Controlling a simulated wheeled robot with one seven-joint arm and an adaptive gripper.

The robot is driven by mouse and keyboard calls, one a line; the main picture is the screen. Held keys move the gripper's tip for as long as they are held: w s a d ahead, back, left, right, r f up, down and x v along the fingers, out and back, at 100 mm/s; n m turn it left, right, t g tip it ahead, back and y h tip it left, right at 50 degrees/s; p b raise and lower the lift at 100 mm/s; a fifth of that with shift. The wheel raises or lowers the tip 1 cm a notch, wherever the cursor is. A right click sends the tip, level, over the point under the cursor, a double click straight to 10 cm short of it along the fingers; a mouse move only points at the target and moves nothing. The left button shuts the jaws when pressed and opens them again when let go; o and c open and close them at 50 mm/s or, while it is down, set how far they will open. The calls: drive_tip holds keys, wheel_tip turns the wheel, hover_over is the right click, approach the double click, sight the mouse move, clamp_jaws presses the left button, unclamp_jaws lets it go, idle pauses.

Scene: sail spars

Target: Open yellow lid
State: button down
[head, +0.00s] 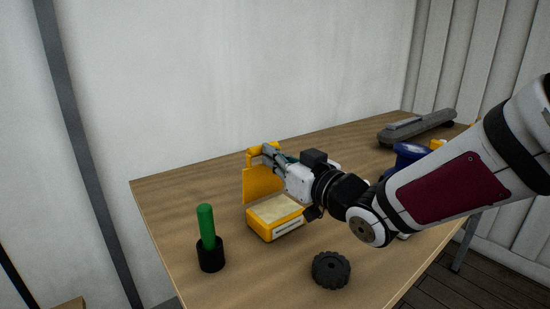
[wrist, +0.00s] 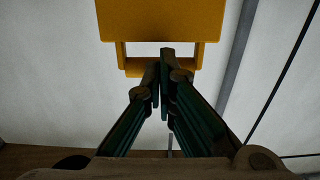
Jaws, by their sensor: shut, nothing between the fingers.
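A yellow box (head: 268,228) with a pale top stands on the wooden table, left of my arm. Its yellow lid (head: 262,185) stands raised, roughly upright, at the back of the box. In the wrist view the lid (wrist: 158,20) fills the top middle, with a handle-like loop (wrist: 135,68) on its edge. My gripper (head: 268,155) is at the upper part of the lid. In the wrist view the fingertips (wrist: 166,62) are together, in front of or at the loop's opening; I cannot tell if they touch it. The gripper is shut and empty.
A green rod in a black holder (head: 210,250) stands front left of the box. A black wheel (head: 331,269) lies near the front edge. A blue object (head: 408,152), a yellow item and a grey tool (head: 417,127) are at the right. The back left of the table is clear.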

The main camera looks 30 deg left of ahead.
drive_tip(key=shift+f+b+x, duration=0.15)
drive_tip(key=shift+b+x, duration=0.25)
drive_tip(key=shift+x, duration=0.45)
drive_tip(key=shift+f+b+x, duration=0.15)
drive_tip(key=shift+b+x, duration=0.2)
drive_tip(key=shift+x, duration=0.45)
drive_tip(key=p+v, duration=0.1)
drive_tip(key=v, duration=0.7)
drive_tip(key=shift+w, duration=0.1)
